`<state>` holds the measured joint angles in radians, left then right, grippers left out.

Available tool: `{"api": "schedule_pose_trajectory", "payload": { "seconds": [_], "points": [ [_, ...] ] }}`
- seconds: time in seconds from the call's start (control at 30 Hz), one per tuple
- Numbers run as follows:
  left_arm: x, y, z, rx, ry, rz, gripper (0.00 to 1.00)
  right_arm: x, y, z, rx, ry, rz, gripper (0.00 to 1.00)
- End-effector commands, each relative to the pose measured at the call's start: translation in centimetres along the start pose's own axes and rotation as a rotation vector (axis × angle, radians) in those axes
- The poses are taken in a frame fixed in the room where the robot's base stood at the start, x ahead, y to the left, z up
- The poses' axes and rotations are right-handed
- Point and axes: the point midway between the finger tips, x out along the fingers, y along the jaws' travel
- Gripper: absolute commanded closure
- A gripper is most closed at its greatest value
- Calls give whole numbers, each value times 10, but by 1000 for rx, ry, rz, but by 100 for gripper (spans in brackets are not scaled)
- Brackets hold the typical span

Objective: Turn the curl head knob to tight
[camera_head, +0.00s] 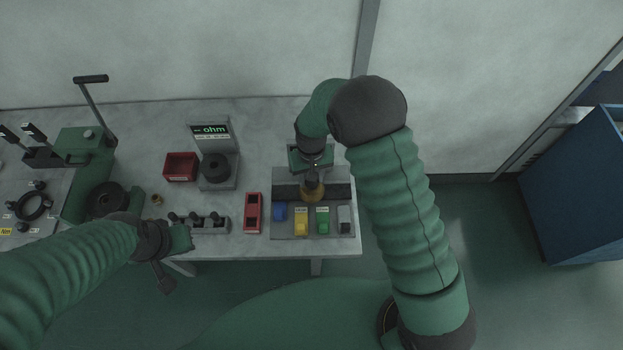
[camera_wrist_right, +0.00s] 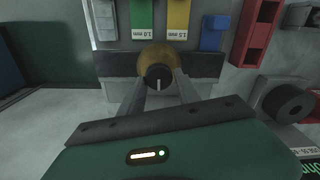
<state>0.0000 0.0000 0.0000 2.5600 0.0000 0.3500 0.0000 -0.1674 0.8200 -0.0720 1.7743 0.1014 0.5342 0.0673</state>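The curl head has a brass body (camera_head: 313,194) and stands on the dark strip of a grey tray at the table's right end. In the right wrist view, its black knob (camera_wrist_right: 158,77) has a white pointer line that runs roughly up and down the picture. I cannot read any tight mark. My right gripper (camera_head: 312,174) is above the curl head. Its two fingers (camera_wrist_right: 159,82) flank the knob, with a narrow gap showing at the right; firm contact is not visible. My left gripper (camera_head: 168,265) hangs near the table's front edge, its fingers unclear.
The grey tray (camera_head: 262,232) holds blue, yellow, green and grey pieces in front of the curl head. A red holder (camera_head: 253,212), a peg rack (camera_head: 205,225), a red bin (camera_head: 180,166) and an ohm meter (camera_head: 210,131) stand to the left. A green lever press (camera_head: 85,145) is farther left.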

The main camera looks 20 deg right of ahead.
Motion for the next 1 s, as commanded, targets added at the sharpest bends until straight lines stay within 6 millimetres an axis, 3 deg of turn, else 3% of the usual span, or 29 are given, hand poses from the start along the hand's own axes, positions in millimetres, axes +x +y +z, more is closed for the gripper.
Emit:
{"api": "schedule_pose_trajectory", "payload": {
  "seconds": [0.13,0.4,0.53,1.0],
  "points": [
    [0,0,0,0,0,0,100,1,0,2,-1,-7,1,43],
    [0,0,0,0,0,0,100,1,0,5,-2,-12,1,43],
    [2,0,0,0,0,0,100,-11,0,3,-3,-9,1,43],
    [13,0,3,0,0,0,100,-136,0,0,-1,-8,1,43]
  ]
}}
